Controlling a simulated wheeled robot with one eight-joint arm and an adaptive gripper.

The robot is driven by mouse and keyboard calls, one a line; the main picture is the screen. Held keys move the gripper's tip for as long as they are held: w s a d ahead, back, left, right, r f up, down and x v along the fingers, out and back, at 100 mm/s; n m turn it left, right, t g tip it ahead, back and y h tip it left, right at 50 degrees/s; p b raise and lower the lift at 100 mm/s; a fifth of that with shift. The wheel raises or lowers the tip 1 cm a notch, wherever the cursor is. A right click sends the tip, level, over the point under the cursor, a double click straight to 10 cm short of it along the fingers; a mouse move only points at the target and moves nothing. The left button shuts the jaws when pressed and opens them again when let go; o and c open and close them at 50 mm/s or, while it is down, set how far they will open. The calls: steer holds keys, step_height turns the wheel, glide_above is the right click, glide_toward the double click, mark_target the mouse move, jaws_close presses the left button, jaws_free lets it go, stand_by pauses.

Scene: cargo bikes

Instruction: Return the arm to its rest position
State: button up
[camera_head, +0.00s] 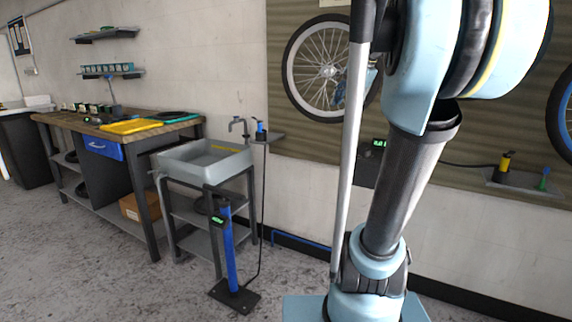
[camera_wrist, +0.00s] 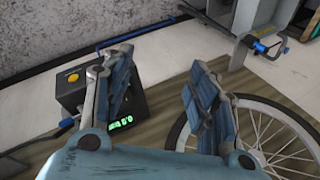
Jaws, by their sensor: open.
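My gripper (camera_wrist: 160,100) shows in the wrist view with its two fingers apart and nothing between them. Behind the fingers are a dark box with a green display (camera_wrist: 120,122) and the spoked wheel (camera_wrist: 262,140) on the wall panel. In the head view my arm (camera_head: 405,185) rises in front of the wall on the right side. The gripper itself cannot be made out in the head view.
A grey sink (camera_head: 205,160) on a metal stand is left of my arm, with a blue floor pump (camera_head: 229,250) before it. A wooden workbench (camera_head: 70,122) stands farther left. A shelf with small tools (camera_head: 520,183) is at the right. The floor (camera_head: 110,270) at left is clear.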

steer(key=s+f+n+g+h, duration=0.1)
steer(key=s+f+n, duration=0.2)
steer(key=s+f, duration=0.5)
steer(key=s+f+n+g+h, duration=0.1)
steer(key=s+f+n, duration=0.3)
steer(key=s+f, duration=0.4)
steer(key=s+f+n+g, duration=0.1)
steer(key=s+f+n, duration=0.2)
steer(key=s+f, duration=0.5)
step_height(320, 180, down, 10)
steer(key=shift+s+a+f+n+h, duration=0.15)
steer(key=shift+s+a+n+h, duration=0.15)
steer(key=shift+a+n+h, duration=0.1)
steer(key=shift+w+f, duration=0.2)
steer(key=shift+w, duration=0.25)
